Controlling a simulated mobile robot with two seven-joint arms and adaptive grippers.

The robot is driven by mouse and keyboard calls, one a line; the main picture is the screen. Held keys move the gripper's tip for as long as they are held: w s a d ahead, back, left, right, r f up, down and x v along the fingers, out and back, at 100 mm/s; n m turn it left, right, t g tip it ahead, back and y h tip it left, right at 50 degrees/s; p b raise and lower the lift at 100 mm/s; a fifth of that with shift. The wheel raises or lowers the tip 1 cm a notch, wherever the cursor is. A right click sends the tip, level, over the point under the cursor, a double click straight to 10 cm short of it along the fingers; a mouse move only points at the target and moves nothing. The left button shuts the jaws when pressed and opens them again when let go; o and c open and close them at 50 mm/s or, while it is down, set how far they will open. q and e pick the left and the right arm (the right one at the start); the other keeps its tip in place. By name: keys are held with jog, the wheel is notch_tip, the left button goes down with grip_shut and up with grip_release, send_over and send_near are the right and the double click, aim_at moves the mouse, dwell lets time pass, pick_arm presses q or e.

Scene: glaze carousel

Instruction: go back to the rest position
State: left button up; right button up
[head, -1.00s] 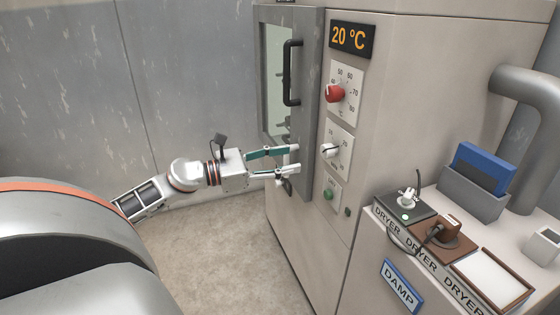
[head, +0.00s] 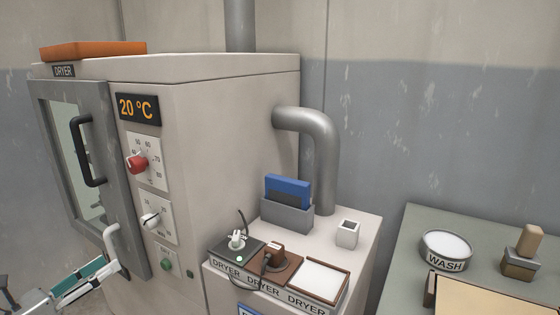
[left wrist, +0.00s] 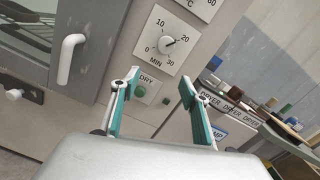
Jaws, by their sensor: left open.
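My left gripper (head: 112,268) is at the lower left of the head view, in front of the dryer (head: 215,130), with its teal-padded fingers apart and nothing between them. In the left wrist view the open fingers (left wrist: 160,78) point at the dryer's front, around the green DRY button (left wrist: 140,91) in the picture. The white door handle (left wrist: 68,58) is left of the fingers and outside them. It also shows just above the fingers in the head view (head: 111,240). The dryer door (head: 120,215) looks closed. My right gripper is not in view.
The dryer shows 20 °C and has a red knob (head: 137,164) and a white minutes knob (head: 151,219). Right of it, a low cabinet carries a blue item (head: 288,188) in a grey holder and DRYER-labelled trays. A green table (head: 400,245) with a WASH bowl (head: 446,247) stands further right.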

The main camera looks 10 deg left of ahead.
pick_arm(q)
jog(key=s+d+f+n+g+y+p, duration=0.1)
jog(key=s+d+f+n+y+p, duration=0.15)
jog(key=f+n, duration=0.35)
jog(key=s+d+f+n+y+p, duration=0.1)
jog(key=s+d+f+n, duration=0.35)
jog(key=n, duration=0.35)
jog(key=s+d+f+n+g+y+p, duration=0.1)
jog(key=s+d+f+n+p, duration=0.15)
jog(key=f+n, duration=0.4)
jog(key=s+d+f+n+g, duration=0.1)
jog(key=s+d+f+n, duration=0.2)
jog(key=d, duration=0.3)
jog(key=s+d+f+n+g+p, duration=0.1)
jog(key=s+d+f+n+g, duration=0.1)
jog(key=s+d+n, duration=0.3)
jog(key=s+d+f+n+g+p, duration=0.1)
jog(key=s+d+f+n, duration=0.2)
jog(key=d, duration=0.3)
jog(key=shift+s+d+f+n+g+h, duration=0.3)
jog(key=shift+s+d+n+g+h, duration=0.15)
jog(key=shift+s, duration=0.35)
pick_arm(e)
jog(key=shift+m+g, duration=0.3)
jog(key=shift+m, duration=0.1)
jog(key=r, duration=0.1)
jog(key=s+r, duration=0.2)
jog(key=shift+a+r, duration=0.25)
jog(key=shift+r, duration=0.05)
